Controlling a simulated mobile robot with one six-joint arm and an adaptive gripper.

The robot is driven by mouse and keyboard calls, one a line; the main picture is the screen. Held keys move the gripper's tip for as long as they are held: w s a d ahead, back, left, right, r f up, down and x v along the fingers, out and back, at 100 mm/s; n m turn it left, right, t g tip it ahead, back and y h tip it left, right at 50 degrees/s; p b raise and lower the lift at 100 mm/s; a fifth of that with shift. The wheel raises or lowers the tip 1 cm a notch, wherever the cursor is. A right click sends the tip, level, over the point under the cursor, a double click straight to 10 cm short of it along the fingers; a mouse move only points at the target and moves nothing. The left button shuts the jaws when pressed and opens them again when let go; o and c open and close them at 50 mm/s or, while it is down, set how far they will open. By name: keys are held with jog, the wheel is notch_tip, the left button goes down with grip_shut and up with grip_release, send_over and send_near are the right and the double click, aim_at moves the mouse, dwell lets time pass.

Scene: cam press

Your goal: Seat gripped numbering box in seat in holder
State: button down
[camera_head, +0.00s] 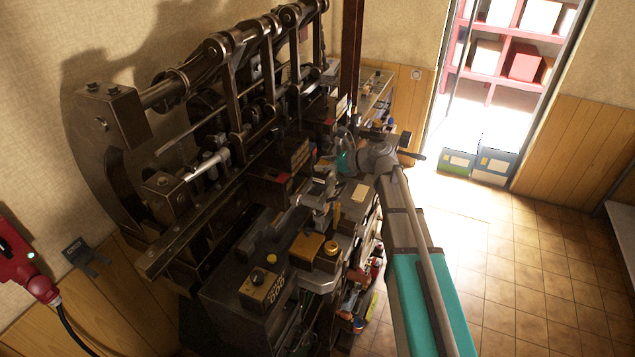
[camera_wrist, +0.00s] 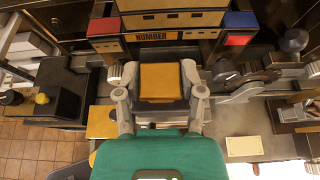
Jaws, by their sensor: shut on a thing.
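My gripper (camera_wrist: 159,88) is shut on the numbering box (camera_wrist: 161,78), a dark box with a tan-yellow top. One finger is on each side of it in the wrist view. The holder (camera_wrist: 196,37), a dark block with a "NUMBER" label (camera_wrist: 152,37), stands just beyond the box. The box lines up roughly with that label. The seat itself is hidden or cannot be made out, and I cannot tell whether the box touches the holder. In the head view my gripper (camera_head: 338,162) is at the press bench, and the box is not clear there.
A blue block (camera_wrist: 241,20) and a red block (camera_wrist: 238,40) flank the label at right; metal levers (camera_wrist: 245,84) lie close on the right. A dark box with a yellow knob (camera_wrist: 55,103) is at left. The large press (camera_head: 190,110) lines the wall. The tiled floor (camera_head: 500,260) is open.

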aim_at(318, 177)
jog(key=shift+w+a+f+b, duration=0.35)
jog(key=shift+w+f+b, duration=0.15)
jog(key=shift+f, duration=0.2)
jog(key=shift+w+a+f+b, duration=0.3)
jog(key=shift+w+f+b, duration=0.15)
jog(key=shift+f, duration=0.2)
jog(key=shift+w+a+f+b, duration=0.15)
jog(key=shift+f+b, duration=0.85)
jog(key=shift+w+a+f+b, duration=0.1)
jog(key=shift+f+b, duration=0.85)
jog(key=shift+f, duration=0.05)
jog(key=shift+f+b, duration=0.6)
jog(key=shift+b, duration=0.05)
jog(key=shift+c, duration=1)
grip_release()
jog(key=shift+r, duration=0.25)
